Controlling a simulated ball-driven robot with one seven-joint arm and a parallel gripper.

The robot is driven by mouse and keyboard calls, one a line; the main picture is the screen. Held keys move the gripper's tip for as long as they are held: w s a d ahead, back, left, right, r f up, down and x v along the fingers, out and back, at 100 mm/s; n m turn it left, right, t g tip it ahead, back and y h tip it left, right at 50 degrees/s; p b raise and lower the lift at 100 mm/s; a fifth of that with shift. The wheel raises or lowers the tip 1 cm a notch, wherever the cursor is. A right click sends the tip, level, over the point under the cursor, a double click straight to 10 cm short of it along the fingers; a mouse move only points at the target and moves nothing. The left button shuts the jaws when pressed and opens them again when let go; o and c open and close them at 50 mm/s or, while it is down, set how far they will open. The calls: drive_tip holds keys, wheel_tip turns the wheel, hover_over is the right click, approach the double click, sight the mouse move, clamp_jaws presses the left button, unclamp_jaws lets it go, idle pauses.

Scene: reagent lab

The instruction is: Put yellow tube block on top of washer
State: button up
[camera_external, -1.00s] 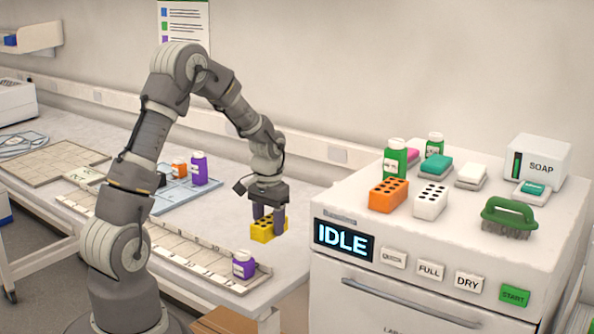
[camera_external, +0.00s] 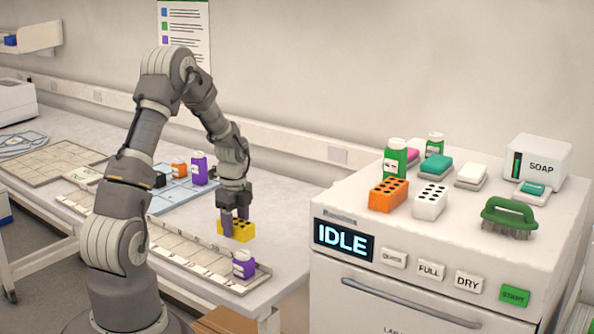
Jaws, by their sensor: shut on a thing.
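The yellow tube block (camera_external: 240,231) is in my gripper (camera_external: 236,222), which is shut on it. The block is at the right part of the lab bench, beside the numbered tray and behind a purple bottle. I cannot tell whether it touches the bench or hangs just above it. The washer (camera_external: 455,275) is the white machine at the right, with an IDLE display on its front. Its top stands higher than the bench. My gripper is to the left of the washer.
On the washer stand an orange tube block (camera_external: 389,195), a white tube block (camera_external: 430,200), green bottles (camera_external: 396,158), a green brush (camera_external: 509,216), sponges and a soap box (camera_external: 537,160). Its front left top is clear.

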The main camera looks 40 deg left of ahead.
drive_tip(key=b, duration=0.2)
hover_over(266, 224)
drive_tip(key=s, duration=0.2)
drive_tip(key=shift+s+d+f, duration=0.2)
drive_tip(key=shift+f, duration=0.55)
drive_tip(key=shift+w+a+b, duration=0.25)
drive_tip(key=shift+w+b, duration=0.05)
drive_tip(key=shift+w, duration=0.55)
drive_tip(key=shift+w+f+b, duration=0.2)
drive_tip(key=shift+f+b, duration=0.05)
drive_tip(key=shift+f, duration=0.55)
drive_tip(key=shift+w+f+b, duration=0.2)
drive_tip(key=shift+f+b, duration=0.05)
drive_tip(key=shift+f, duration=0.5)
drive_tip(key=shift+f, duration=0.15)
drive_tip(key=o, duration=1.1)
drive_tip(key=shift+o, duration=0.2)
drive_tip(key=shift+f, duration=0.1)
